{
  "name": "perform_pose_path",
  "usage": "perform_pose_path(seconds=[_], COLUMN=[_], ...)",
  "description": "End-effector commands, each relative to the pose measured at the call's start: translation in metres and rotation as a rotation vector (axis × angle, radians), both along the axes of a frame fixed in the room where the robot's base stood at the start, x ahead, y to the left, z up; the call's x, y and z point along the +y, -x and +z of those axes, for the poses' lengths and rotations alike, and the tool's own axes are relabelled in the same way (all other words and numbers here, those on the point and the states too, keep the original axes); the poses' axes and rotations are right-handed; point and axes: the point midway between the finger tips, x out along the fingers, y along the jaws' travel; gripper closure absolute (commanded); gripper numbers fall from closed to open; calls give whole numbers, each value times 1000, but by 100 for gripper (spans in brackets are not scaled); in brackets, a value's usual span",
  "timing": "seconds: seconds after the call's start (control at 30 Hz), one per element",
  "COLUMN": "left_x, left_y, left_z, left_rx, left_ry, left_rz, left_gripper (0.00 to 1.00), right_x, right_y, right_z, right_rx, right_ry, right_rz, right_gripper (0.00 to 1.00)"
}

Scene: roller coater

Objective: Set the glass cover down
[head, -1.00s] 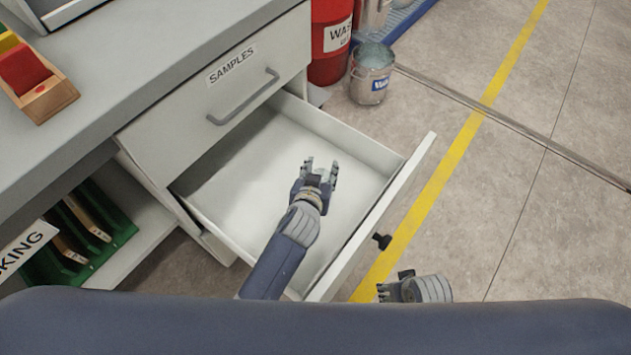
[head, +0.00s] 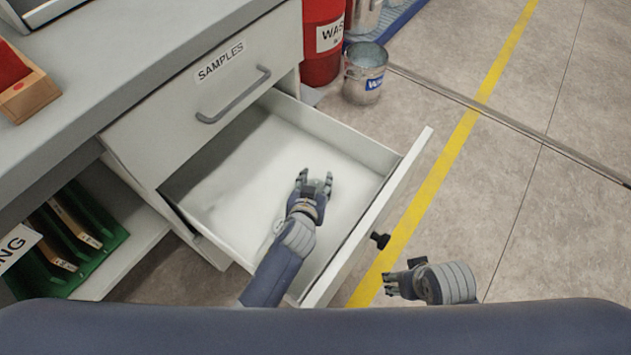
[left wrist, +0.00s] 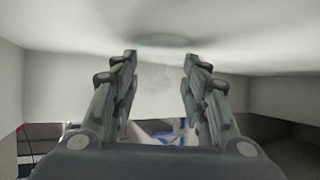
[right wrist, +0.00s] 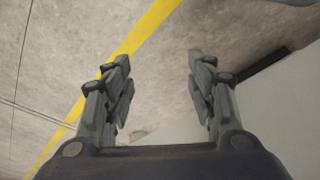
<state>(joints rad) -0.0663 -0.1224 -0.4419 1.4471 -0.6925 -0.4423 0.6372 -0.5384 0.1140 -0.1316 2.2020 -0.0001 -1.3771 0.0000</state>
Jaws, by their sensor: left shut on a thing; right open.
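My left gripper (head: 316,180) is over the inside of the open white drawer (head: 390,198). Its fingers stand apart, shut on the glass cover (left wrist: 160,76), which is clear and shows only as a faint pale outline between the fingers in the left wrist view. I cannot make out the cover's edges in the head view, nor tell whether it touches the drawer floor. A soft grey-green oval patch (left wrist: 165,40) shows on the drawer floor beyond the fingertips. My right gripper (head: 388,277) is open and empty, outside the drawer's front panel, above the floor.
The drawer looks otherwise empty. A shut drawer labelled SAMPLES (head: 221,63) sits above it, under the grey worktop (head: 120,75). A green rack (head: 95,240) stands on the lower left shelf. A red bin (head: 322,45) and a metal bucket (head: 363,75) stand behind.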

Motion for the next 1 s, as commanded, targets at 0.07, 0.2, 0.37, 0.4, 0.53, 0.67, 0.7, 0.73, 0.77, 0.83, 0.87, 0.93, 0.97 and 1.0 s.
perform_pose_path(seconds=[0.07, 0.2, 0.37, 0.4, 0.53, 0.67, 0.7, 0.73, 0.77, 0.83, 0.87, 0.93, 0.97, 1.0], left_x=[0, 0, 0, 0, 0, 0, 0, 0, 0, 0, 0, 1, 1, 2], left_y=[0, 0, 0, 0, 0, 0, 0, 0, 0, 0, 0, 5, 7, 11], left_z=[1, -1, -2, -2, -2, -2, -2, -2, -1, 0, 1, 3, 5, 7], left_rx=[-1, -1, 0, 0, 0, 0, 0, 0, 0, 0, 0, 1, 1, 1], left_ry=[0, 0, 0, 0, 0, 0, 0, 0, 0, 0, 0, 0, 0, 0], left_rz=[0, 0, 0, 0, 0, 0, 0, 0, 0, 0, 0, -1, -1, -1], left_gripper=[82, 82, 47, 38, 38, 38, 38, 38, 38, 38, 38, 38, 38, 38], right_x=[0, 0, 0, 0, 0, 0, 0, 0, 0, 0, 0, 0, 1, 1], right_y=[0, 0, 0, 0, 1, 1, 1, 1, 1, 0, 0, -1, -1, -1], right_z=[0, 2, 7, 7, 6, 6, 6, 6, 6, 7, 7, -3, -8, -13], right_rx=[0, -1, -6, -6, -4, -3, -3, -3, -4, -6, -7, 0, 6, 8], right_ry=[0, 0, -1, -1, 0, 0, 0, 0, 0, 0, -1, -1, 1, 0], right_rz=[0, 0, -1, -1, -1, -1, -1, -1, -1, -1, -1, 1, 2, 3], right_gripper=[49, 49, 49, 49, 49, 49, 49, 49, 49, 49, 49, 49, 49, 49])
